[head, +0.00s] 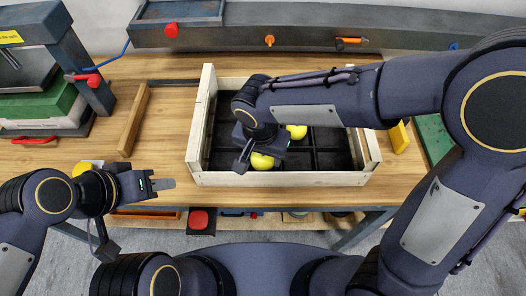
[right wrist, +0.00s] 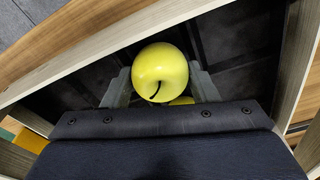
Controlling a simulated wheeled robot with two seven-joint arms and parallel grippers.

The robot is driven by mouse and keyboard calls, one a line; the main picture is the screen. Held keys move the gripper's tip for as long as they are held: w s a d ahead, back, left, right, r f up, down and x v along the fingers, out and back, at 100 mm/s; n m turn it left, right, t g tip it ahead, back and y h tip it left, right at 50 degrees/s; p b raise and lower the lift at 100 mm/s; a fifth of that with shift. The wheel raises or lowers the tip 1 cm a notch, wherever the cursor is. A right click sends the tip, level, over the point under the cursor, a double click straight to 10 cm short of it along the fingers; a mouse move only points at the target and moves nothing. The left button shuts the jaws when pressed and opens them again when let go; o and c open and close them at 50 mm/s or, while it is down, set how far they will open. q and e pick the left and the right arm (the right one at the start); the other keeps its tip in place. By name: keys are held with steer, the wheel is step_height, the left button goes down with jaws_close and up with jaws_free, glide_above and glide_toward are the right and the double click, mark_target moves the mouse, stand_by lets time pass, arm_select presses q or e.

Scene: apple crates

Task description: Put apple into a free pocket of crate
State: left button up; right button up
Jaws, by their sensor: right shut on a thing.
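The crate (head: 280,179) has pale wooden walls and dark dividers that form several pockets; its walls also show in the right wrist view (right wrist: 110,42). My right gripper (right wrist: 160,88) is shut on a yellow-green apple (right wrist: 160,70), with a finger on either side. In the head view my right gripper (head: 257,160) is over the left half of the crate, with a yellow-green apple (head: 262,161) partly hidden at its fingers. Another apple (head: 297,131) lies in the crate behind the gripper, partly covered by my arm. My left gripper (head: 162,184) is left of the crate, away from it.
The wooden table (head: 165,135) carries a wooden bar (head: 134,120) left of the crate and a green and grey machine (head: 50,100) at far left. A yellow object (head: 399,138) stands right of the crate. Dark pockets at the crate's right front look empty.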

steer(key=o, duration=1.1)
steer(key=r, duration=0.5)
steer(key=s+r, duration=0.1)
steer(key=r, duration=0.2)
steer(key=shift+a, duration=0.15)
steer(key=shift+f, duration=0.1)
